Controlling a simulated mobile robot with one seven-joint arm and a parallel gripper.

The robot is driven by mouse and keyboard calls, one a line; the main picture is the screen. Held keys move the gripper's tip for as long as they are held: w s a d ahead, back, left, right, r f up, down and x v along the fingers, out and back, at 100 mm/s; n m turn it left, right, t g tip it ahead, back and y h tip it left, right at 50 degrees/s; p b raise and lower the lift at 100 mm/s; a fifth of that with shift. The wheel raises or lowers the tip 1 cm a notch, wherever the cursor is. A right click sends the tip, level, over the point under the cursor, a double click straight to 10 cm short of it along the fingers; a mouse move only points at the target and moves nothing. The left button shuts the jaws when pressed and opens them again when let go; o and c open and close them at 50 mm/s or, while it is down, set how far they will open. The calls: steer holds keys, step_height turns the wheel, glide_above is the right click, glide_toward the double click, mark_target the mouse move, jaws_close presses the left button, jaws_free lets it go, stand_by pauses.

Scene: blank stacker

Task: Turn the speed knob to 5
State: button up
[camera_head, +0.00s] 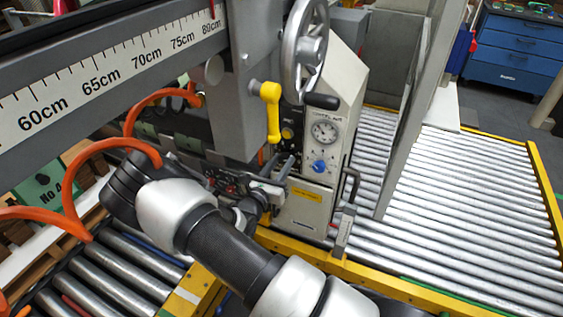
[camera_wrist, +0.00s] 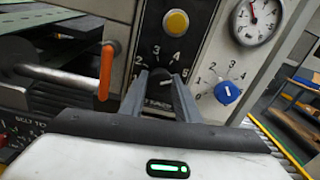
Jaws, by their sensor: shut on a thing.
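A dark knob (camera_wrist: 167,90) with a white mark sits on the black strip of the machine's panel in the wrist view. A scale from 1 to 5 (camera_wrist: 155,49) runs around it, with 5 at the right. My gripper (camera_wrist: 167,74) is shut on this knob, one finger on each side. The fingers hide much of the knob and the label below it, so I cannot tell exactly where the mark points. In the head view my gripper (camera_head: 287,168) reaches the panel's lower front, left of a blue knob (camera_head: 319,166).
The blue knob (camera_wrist: 228,92) has its own scale, right of my gripper. A yellow button (camera_wrist: 176,22) is above, a gauge (camera_wrist: 257,22) at upper right. An orange-tipped lever (camera_wrist: 106,70) stands close on the left.

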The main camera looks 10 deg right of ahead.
steer(key=shift+m, duration=0.6)
steer(key=o, duration=1)
steer(key=shift+o, duration=0.2)
steer(key=shift+s+a, duration=0.1)
steer(key=p+v, duration=0.1)
steer(key=v, duration=1.6)
steer(key=shift+s, duration=0.1)
